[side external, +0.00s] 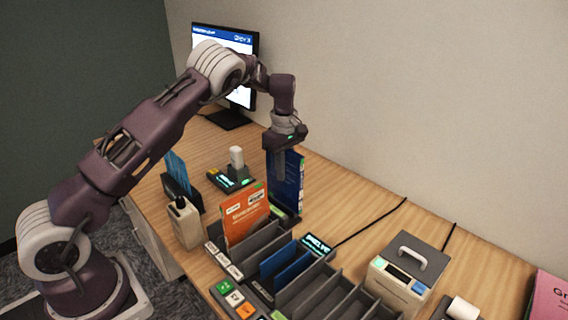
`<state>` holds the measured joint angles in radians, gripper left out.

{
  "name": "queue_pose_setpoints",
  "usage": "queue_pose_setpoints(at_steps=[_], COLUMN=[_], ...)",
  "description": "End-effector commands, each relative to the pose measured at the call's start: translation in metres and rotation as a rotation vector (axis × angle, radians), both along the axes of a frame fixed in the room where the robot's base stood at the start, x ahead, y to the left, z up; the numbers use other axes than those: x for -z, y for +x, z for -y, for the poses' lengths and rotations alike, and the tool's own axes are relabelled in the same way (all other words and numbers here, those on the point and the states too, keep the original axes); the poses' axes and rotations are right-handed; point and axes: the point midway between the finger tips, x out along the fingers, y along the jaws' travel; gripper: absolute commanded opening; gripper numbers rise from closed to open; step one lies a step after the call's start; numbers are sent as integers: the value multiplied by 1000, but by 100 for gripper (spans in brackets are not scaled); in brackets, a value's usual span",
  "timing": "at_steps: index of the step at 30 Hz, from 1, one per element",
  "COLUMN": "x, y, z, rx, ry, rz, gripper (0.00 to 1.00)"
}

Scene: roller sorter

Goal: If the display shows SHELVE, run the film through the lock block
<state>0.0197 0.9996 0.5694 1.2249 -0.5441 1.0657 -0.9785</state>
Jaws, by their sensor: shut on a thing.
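My gripper (282,172) is shut on a tall dark blue film case (291,186) and holds it upright behind the orange case. I cannot tell whether its lower edge touches the table. A small display (317,244) on the sorter's back edge shows cyan letters that read SHELVE. A low dark block (231,181) with a pale upright cylinder and green lights stands left of the held case; it may be the lock block, but its label is too small to read.
A slotted sorter (322,292) holds an orange case (245,214) and low blue cases (286,262). A handled box (409,264) stands right. A bottle (184,222) and dark holder (182,191) stand left, a monitor (240,96) behind. The table's back right is mostly clear, crossed by cables.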

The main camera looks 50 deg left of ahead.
Motion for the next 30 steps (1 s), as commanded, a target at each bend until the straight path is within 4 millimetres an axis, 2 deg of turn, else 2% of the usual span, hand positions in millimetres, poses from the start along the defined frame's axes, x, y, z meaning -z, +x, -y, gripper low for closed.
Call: queue_pose_setpoints(at_steps=[17, 30], x=[53, 53], y=[-1, 0], z=[0, -40], rx=[2, 0], ry=[-1, 0], rz=[-2, 0], gripper=[0, 0])
